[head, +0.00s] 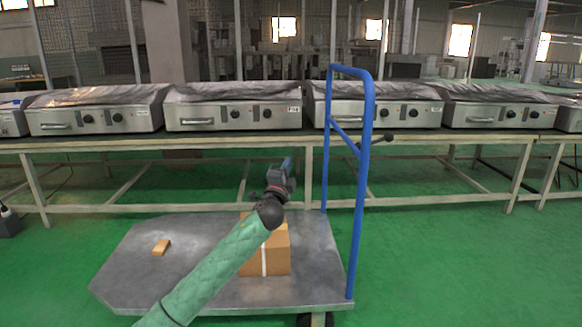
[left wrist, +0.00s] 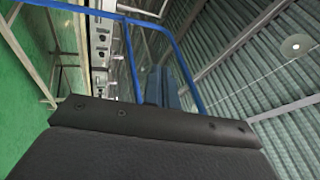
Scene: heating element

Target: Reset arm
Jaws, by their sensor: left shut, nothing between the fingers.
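My left arm reaches in from the bottom of the head view, and its gripper (head: 287,164) points up and away. The gripper is shut and empty, held in the air above the far side of the cart (head: 120,260), just left of the blue handle (head: 363,190). In the left wrist view the dark gripper body fills the bottom, and the blue handle frame (left wrist: 185,65) rises beyond it. A brown cardboard box (head: 276,262) stands on the cart, partly hidden behind my left arm. My right gripper is not in view.
A long workbench (head: 420,146) beyond the cart carries a row of steel heating units (head: 232,113). Green floor (head: 450,270) is clear to the right of the cart.

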